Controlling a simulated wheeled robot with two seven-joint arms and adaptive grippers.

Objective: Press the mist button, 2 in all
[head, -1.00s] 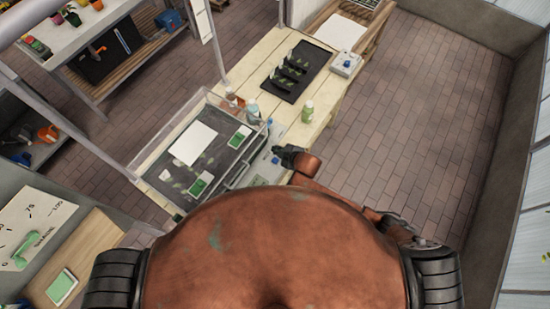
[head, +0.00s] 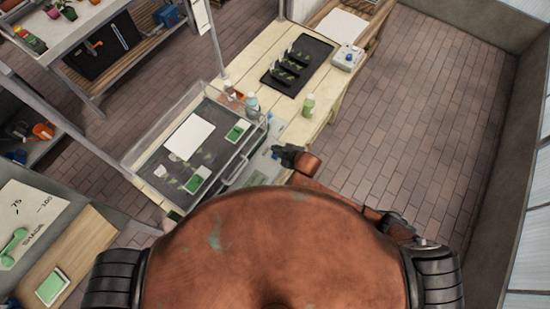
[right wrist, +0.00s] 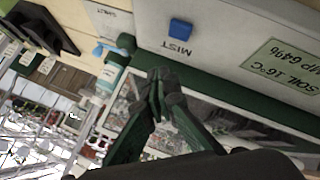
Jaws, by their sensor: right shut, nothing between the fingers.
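The blue mist button (right wrist: 181,29) is raised on a pale panel (right wrist: 225,45) in the right wrist view, with the word MIST printed beside it. My right gripper (right wrist: 160,76) is shut and empty. In that picture its fingertips are below the button, and a gap shows between them. In the head view the right gripper (head: 286,154) is at the front right side of the clear-walled case (head: 228,150). The button is too small to make out surely there. My left gripper is not in view.
A green-labelled display (right wrist: 285,66) reading SOIL 16°C is on the same panel. A bottle (right wrist: 112,72) stands close to the gripper. Tiled floor is open at right.

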